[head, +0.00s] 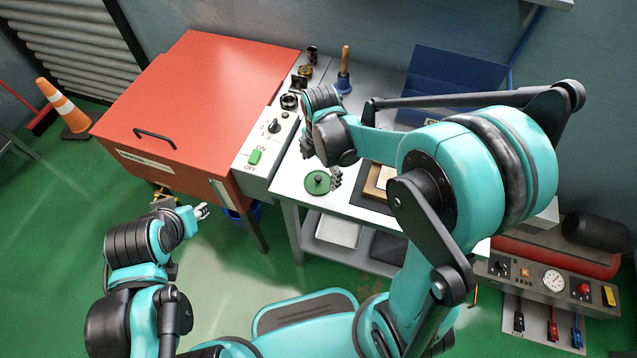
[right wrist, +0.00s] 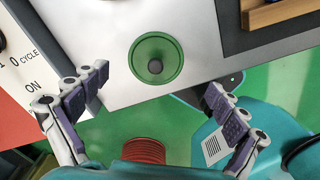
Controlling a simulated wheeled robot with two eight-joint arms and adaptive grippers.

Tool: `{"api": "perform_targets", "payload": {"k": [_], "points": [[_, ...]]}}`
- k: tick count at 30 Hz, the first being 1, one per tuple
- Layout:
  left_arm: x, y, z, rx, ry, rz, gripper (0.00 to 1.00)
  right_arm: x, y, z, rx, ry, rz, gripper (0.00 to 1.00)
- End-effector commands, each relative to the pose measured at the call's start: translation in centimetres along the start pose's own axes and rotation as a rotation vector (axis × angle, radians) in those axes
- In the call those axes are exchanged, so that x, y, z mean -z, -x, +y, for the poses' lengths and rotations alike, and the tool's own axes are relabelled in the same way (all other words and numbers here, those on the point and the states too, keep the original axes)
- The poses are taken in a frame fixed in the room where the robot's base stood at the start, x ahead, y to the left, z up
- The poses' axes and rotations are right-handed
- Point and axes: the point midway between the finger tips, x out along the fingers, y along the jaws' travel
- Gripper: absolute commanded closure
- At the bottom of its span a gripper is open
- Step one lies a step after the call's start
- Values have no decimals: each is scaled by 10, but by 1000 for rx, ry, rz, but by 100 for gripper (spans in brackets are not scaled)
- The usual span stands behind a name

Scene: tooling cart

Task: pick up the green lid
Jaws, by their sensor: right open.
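The green lid (head: 317,182) is a round disc with a dark knob at its centre. It lies on the light top of the cart (head: 290,184), near the front edge. My right gripper (head: 336,178) is just right of the lid in the head view, above the cart top. In the right wrist view the lid (right wrist: 156,58) shows beyond and between the spread fingers of my right gripper (right wrist: 155,95), which is open and empty. My left gripper (head: 203,211) is low at the left, away from the cart, in front of the red machine; its fingers are too small to judge.
A red machine (head: 205,90) with a switch panel (head: 262,150) adjoins the cart's left side. A wooden tray (head: 374,181) lies right of the lid.

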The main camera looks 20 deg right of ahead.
Motion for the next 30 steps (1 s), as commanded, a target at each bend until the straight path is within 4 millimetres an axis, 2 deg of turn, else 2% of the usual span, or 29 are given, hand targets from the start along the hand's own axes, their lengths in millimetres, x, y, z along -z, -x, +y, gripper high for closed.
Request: {"api": "perform_targets", "payload": {"k": [6,9,16,22,25,30], "points": [[-11,-15,0,0,0,0,62,0,-34,7,-1,-1,0,3],[-13,-18,0,0,0,0,62,0,-45,6,-1,-2,0,3],[-12,-17,0,0,0,0,62,0,-46,6,-1,-2,0,3],[-12,-17,0,0,0,0,62,0,-46,6,-1,-2,0,54],[-12,-17,0,0,0,0,62,0,-46,6,-1,-2,0,58],[-12,-18,0,0,0,0,62,0,-46,6,-1,-2,0,58]]}}
